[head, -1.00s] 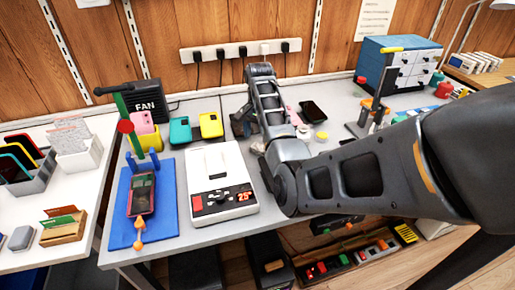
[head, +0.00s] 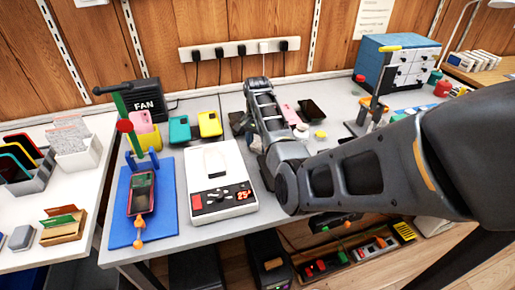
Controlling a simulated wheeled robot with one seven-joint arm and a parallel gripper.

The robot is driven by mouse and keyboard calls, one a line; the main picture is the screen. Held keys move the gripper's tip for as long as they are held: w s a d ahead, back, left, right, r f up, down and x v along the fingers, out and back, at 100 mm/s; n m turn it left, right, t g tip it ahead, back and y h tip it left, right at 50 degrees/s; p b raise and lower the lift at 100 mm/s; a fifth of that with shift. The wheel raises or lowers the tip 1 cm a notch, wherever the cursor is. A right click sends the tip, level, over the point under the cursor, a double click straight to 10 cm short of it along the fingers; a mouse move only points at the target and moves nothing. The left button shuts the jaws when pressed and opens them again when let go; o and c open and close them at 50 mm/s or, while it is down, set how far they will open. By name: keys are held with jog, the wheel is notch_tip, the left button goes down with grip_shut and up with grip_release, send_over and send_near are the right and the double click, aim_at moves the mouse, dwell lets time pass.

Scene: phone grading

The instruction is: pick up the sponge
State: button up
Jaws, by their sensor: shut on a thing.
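My forearm stands over the middle of the workbench and hides most of my gripper. I cannot make out the sponge for certain. A small yellow item (head: 320,134) lies on the bench right of the forearm, too small to identify.
A white device with a red display (head: 222,185) and a blue mat (head: 125,215) with a phone (head: 142,192) lie left of my arm. Teal (head: 180,130) and yellow (head: 210,124) cases stand behind. A black phone (head: 312,110) lies right. A blue drawer cabinet (head: 375,60) stands back right.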

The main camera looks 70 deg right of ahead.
aim_at(257, 144)
jog(key=c, duration=0.5)
jog(key=shift+r, duration=0.1)
jog(key=shift+r, duration=0.5)
notch_tip(257, 144, up, 3)
jog(key=shift+d+f, duration=0.1)
jog(key=shift+f, duration=0.05)
jog(key=shift+s+d+r+p, duration=0.15)
jog(key=shift+s+d+r, duration=0.55)
jog(key=shift+s+r, duration=0.8)
jog(key=shift+s+d+r+p, duration=0.2)
jog(key=shift+s+d+r, duration=0.6)
jog(key=shift+s, duration=1.35)
jog(key=shift+s+d+r+p, duration=0.15)
jog(key=shift+s+d+r, duration=0.4)
jog(key=shift+s+r, duration=1)
jog(key=shift+s+f, duration=0.25)
